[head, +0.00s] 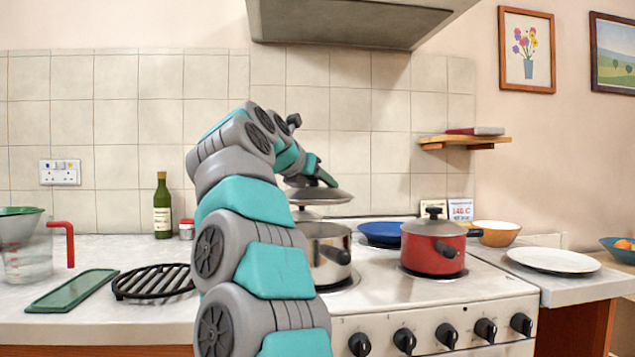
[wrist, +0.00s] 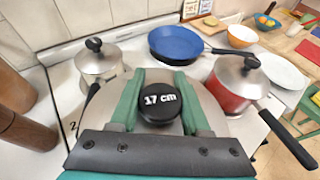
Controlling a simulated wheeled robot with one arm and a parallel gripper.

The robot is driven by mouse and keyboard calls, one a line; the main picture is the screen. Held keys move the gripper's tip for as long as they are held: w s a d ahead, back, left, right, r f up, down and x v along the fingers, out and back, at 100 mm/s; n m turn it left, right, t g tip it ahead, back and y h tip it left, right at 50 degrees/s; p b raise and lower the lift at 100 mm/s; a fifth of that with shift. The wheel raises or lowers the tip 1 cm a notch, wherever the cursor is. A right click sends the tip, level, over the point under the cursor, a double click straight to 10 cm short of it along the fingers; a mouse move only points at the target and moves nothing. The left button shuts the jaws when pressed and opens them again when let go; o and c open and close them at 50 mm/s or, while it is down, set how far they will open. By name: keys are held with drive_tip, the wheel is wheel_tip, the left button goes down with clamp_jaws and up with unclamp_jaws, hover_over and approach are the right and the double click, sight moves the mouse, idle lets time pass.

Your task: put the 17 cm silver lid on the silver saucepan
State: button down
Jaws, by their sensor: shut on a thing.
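My gripper (head: 318,178) is shut on the black knob (wrist: 160,102) of a silver lid (head: 325,195). The knob reads "17 cm" in the wrist view. The lid looks roughly level and is held above the silver saucepan (head: 328,240), with a visible gap between them in the head view. The saucepan stands on the stove with its dark handle toward the front. My arm hides its left part. In the wrist view, the lid and gripper hide the saucepan.
A lidded silver pot (wrist: 100,68) stands behind to the left. A blue frying pan (head: 380,233) is at the back, and a lidded red saucepan (head: 433,250) is to the right. A black trivet (head: 153,281) lies on the left counter. The hood (head: 350,25) hangs above.

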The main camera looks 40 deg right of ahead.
drive_tip(key=shift+w+f, duration=0.1)
wheel_tip(320, 180, down, 4)
drive_tip(key=b, duration=0.4)
drive_tip(key=shift+f, duration=0.2)
drive_tip(key=shift+f+b, duration=0.5)
drive_tip(key=shift+b, duration=0.25)
drive_tip(key=shift+a, duration=0.15)
drive_tip(key=shift+f+b, duration=0.45)
drive_tip(key=shift+f, duration=0.1)
idle(1.5)
unclamp_jaws()
idle(0.7)
drive_tip(key=shift+r, duration=0.1)
